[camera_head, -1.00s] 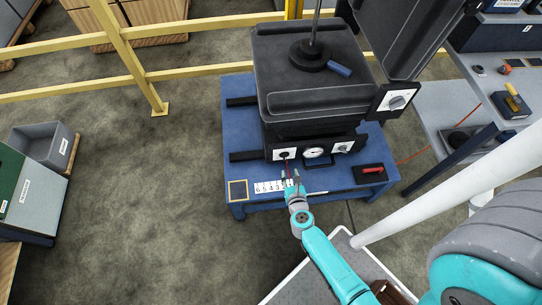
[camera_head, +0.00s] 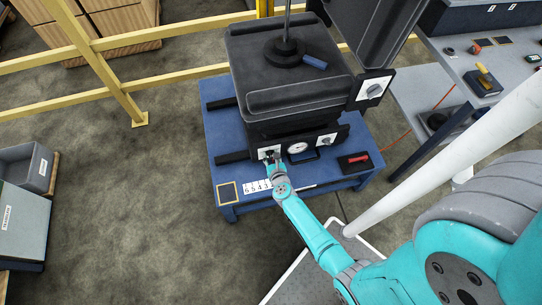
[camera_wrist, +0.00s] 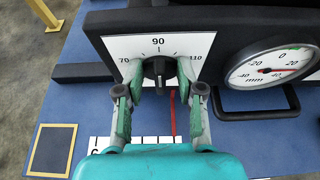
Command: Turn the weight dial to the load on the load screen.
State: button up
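The weight dial is a black knob (camera_wrist: 158,70) on a white plate marked 70, 90 and 110. The white line on the knob stands upright, about in line with 90. The dial's plate (camera_head: 263,153) also shows in the head view, at the left of the black machine's front, partly covered by my gripper. My gripper (camera_wrist: 160,80) is open, with one finger on each side of the knob. Small gaps seem to show between fingertips and knob; contact is hard to tell. I cannot make out a load screen showing a number.
A round mm gauge (camera_wrist: 272,66) with a black handle below sits right of the dial. Another knob plate (camera_head: 327,140) is further right. A numbered white strip (camera_head: 257,187) and a yellow-edged square (camera_head: 227,193) lie on the blue table (camera_head: 222,150). A red-handled block (camera_head: 355,163) lies right.

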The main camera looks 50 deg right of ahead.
grip_shut()
dwell(0.4)
jog(key=n+h, duration=0.1)
jog(key=n, duration=0.1)
jog(key=a+n+g+h, duration=0.1)
jog(key=n, duration=0.1)
jog(key=w+n+h, duration=0.1)
jog(key=n+h, duration=0.1)
jog(key=shift+a+f+n+g, duration=0.15)
jog(key=shift+f+n+g, duration=0.15)
jog(key=shift+g, duration=0.1)
jog(key=n+h, duration=0.1)
jog(key=n, duration=0.1)
jog(key=n+h, duration=0.1)
jog(key=n, duration=0.1)
jog(key=shift+w+a+f+h, duration=0.1)
jog(key=shift+a+f+h, duration=0.05)
jog(key=shift+f+h, duration=0.2)
jog(key=shift+f+n+t+h, duration=0.15)
jog(key=shift+n+h, duration=0.1)
jog(key=shift+n, duration=0.5)
jog(key=shift+f+n+t+h, duration=0.15)
jog(key=shift+n+h, duration=0.05)
jog(key=shift+n, duration=0.85)
